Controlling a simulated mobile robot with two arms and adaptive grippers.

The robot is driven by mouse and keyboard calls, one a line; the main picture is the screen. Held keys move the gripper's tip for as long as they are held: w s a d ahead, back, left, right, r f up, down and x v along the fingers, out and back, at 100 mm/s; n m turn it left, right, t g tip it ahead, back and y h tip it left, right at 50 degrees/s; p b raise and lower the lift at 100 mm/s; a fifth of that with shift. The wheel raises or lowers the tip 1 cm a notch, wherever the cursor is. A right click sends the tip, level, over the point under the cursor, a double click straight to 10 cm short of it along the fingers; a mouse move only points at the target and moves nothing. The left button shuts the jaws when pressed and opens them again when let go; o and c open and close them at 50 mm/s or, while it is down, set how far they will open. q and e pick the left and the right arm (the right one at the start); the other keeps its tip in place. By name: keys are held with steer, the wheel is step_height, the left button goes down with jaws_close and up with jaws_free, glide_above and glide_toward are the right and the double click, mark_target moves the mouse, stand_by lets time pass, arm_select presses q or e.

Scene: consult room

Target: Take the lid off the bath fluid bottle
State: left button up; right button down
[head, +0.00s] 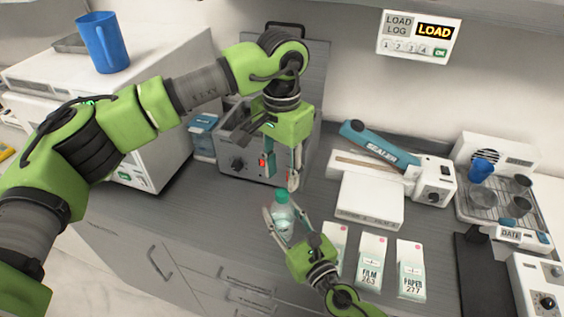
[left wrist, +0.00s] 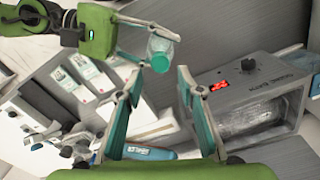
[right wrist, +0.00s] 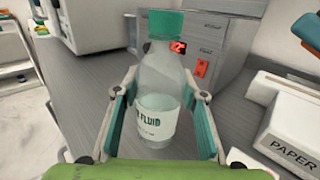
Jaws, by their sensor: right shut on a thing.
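The bath fluid bottle (head: 283,218) is a clear bottle with a white label, upright in my right gripper (head: 287,222). Its green lid (head: 282,196) is on. The right wrist view shows the bottle (right wrist: 157,90) between both fingers, with the lid (right wrist: 166,24) at the top. My left gripper (head: 283,180) is above the lid, fingers pointing down and apart from it. In the left wrist view its fingers (left wrist: 158,88) are spread with nothing between them, and the bottle's lid (left wrist: 160,62) shows beyond the tips.
A grey bath unit (head: 240,150) with a red display stands behind the grippers. A white box (head: 369,200), a sealer (head: 390,160) and pouch boxes (head: 370,262) lie to the right. A blue mug (head: 103,43) stands on the white cabinet at left.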

mark_target(282, 192)
arm_select(q)
steer(key=shift+f, duration=2.6)
arm_select(e)
steer(key=shift+f, duration=0.1)
arm_select(q)
jaws_close()
